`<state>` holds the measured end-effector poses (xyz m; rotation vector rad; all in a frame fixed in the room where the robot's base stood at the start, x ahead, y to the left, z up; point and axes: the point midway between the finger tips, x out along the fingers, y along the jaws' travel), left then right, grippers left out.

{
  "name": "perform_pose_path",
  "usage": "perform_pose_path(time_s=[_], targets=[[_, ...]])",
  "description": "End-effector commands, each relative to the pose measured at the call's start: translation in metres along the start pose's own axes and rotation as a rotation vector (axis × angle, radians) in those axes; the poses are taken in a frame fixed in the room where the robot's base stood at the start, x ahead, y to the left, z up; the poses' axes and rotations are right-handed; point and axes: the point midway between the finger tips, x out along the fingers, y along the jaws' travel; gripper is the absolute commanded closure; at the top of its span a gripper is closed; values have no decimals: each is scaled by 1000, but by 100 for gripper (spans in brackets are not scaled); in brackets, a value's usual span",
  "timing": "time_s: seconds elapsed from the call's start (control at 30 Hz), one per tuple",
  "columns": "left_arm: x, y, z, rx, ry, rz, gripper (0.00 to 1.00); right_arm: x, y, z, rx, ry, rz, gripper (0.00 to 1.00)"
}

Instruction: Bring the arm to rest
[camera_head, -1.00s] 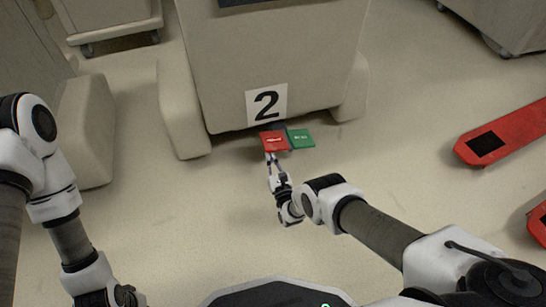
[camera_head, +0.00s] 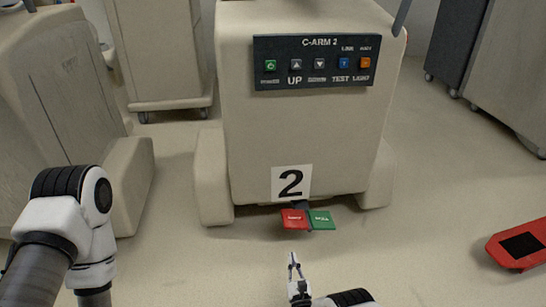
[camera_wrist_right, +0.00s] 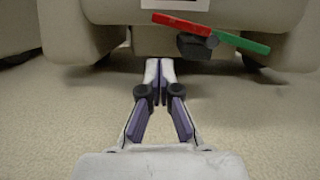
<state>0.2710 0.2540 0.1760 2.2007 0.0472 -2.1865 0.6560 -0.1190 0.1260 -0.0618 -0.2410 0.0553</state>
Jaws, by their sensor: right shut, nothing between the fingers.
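My right gripper (camera_head: 293,265) is low over the floor in front of the cart marked 2 (camera_head: 240,150). Its fingers are together and empty, and they also show in the right wrist view (camera_wrist_right: 160,72). The gripper is apart from the red pedal (camera_head: 295,219) and the green pedal (camera_head: 321,219), which stick out under the cart's front.
The cart carries a dark panel (camera_head: 318,63) with several buttons, labelled C-ARM 2. Other carts stand at the left (camera_head: 50,90) and back right (camera_head: 520,80). A red piece with a black patch (camera_head: 520,247) lies at the right edge. The floor between is clear.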

Motion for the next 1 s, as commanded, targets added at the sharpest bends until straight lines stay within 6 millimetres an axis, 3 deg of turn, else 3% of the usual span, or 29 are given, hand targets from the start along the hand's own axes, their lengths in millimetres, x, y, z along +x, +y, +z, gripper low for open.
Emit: perform_pose_path(time_s=[0.17, 0.33, 0.47, 0.63, 0.77, 0.87, 1.0], targets=[[-7, 0, 0, 0, -1, 0, 100, 24, -5, 24, -4, -37, -4, 100], [-21, 0, 0, 1, -1, 0, 100, 77, -26, 79, -25, -116, -21, 100], [-41, 0, 1, 1, -3, 0, 100, 114, -58, 130, -63, -101, -30, 100], [-61, 1, 1, 3, -4, 0, 100, 114, -98, 150, -245, 116, -17, 100], [-78, 1, 2, 4, -5, 0, 100, 74, -126, 155, -579, 393, 77, 100], [-89, 1, 2, 6, -6, 0, 100, 6, -141, 158, -922, 650, 292, 100], [-97, 1, 2, 8, -6, 0, 100, -118, -144, 170, -1340, 880, 803, 100]])
